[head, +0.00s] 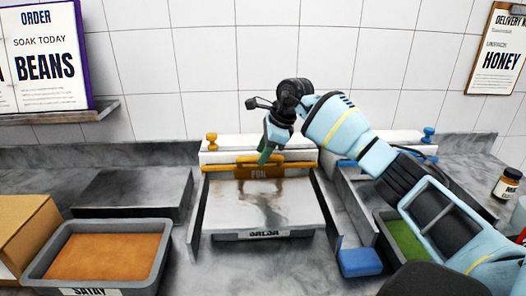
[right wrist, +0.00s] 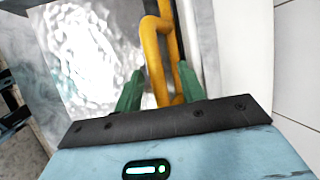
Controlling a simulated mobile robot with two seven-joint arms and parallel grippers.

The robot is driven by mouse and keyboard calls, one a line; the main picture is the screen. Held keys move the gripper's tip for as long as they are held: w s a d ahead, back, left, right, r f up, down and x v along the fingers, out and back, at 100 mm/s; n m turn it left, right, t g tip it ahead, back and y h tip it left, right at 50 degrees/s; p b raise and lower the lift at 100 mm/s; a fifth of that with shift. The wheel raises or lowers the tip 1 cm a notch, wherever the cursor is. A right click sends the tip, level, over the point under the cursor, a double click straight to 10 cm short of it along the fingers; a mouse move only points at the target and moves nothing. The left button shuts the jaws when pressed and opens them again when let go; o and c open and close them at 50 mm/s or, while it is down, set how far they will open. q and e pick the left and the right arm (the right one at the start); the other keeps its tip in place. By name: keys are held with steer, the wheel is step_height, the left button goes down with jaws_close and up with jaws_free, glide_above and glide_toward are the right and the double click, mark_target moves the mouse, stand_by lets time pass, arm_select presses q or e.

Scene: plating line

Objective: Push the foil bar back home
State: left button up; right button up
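The orange foil bar (head: 258,172), marked FOIL, lies across the back end of the middle station, with an upright handle on top. A shiny sheet (head: 232,205) stretches in front of it over a tray marked SALSA (head: 264,235). My right gripper (head: 268,150) is at the bar's handle, reaching in from the right. In the right wrist view the orange handle (right wrist: 157,60) runs between the two green fingers (right wrist: 160,90), which stand apart; whether either touches it I cannot tell. The shiny sheet (right wrist: 95,50) also shows there. My left gripper is not in view.
An open tray of orange food marked SATAY (head: 110,252) stands front left, beside a grey block (head: 130,193). A blue block (head: 360,262) and a green-filled tray (head: 405,240) are on the right. A jar (head: 507,184) stands far right. The tiled wall is close behind.

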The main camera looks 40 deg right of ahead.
steer(key=v, duration=0.7)
steer(key=shift+r, duration=0.25)
stand_by(0.3)
